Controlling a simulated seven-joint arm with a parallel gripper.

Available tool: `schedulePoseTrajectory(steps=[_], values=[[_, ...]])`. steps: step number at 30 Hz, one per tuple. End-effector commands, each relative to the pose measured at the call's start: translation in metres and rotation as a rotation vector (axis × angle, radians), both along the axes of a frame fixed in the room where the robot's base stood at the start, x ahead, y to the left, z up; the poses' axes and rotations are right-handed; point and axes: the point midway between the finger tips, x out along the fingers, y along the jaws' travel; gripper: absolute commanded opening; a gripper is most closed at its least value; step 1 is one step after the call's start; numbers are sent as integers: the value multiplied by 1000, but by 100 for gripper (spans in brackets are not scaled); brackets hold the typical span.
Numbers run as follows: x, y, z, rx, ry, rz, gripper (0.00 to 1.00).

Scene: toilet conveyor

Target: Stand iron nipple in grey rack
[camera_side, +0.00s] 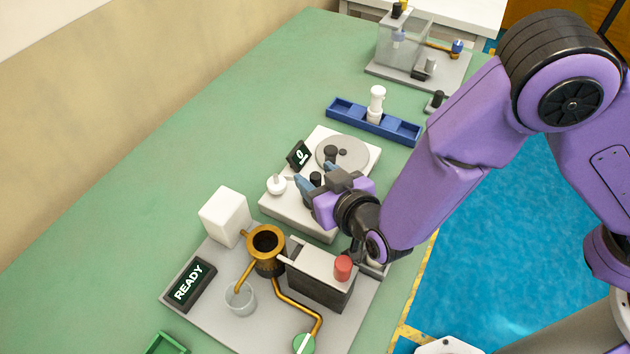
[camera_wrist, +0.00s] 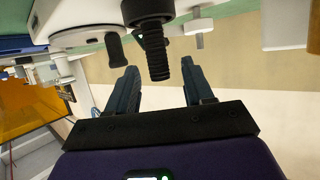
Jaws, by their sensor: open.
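A dark, ribbed, threaded piece, which looks like the iron nipple (camera_wrist: 154,48), stands out between my fingers in the wrist view. In the side view a dark piece (camera_side: 316,179) shows between the fingertips, over the white device. My gripper (camera_side: 318,176) is open, with its blue-grey fingers on either side of this piece. In the wrist view the fingers (camera_wrist: 158,72) stand apart, with a gap to the piece on both sides. I cannot single out a grey rack for certain; a small grey block with a black knob (camera_side: 437,101) is partly behind my arm.
The white device (camera_side: 275,208) carries a grey disc (camera_side: 356,148) with dark pieces, a white knob (camera_side: 277,185) and a display reading 0. A blue tray (camera_side: 348,113) with a white fitting stands behind. A grey machine base (camera_side: 225,322) with brass pipes lies in front. Green table is clear left.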

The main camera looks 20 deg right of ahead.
Motion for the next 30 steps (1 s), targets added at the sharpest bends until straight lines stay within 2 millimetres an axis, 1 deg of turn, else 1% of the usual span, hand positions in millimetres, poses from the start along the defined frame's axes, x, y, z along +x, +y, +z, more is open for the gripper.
schedulePoseTrajectory(steps=[1, 3, 9, 15, 23, 26, 30], values=[[0, 1, 9, 4, -1, 0, 52], [0, 1, 18, 4, -1, 0, 52], [0, 0, 38, 1, -1, 0, 52], [0, 0, 45, -1, 1, 0, 52], [0, 0, 45, 0, 4, 4, 52], [1, 1, 47, 11, 31, 30, 52], [-3, 1, 53, 43, 131, 132, 52]])
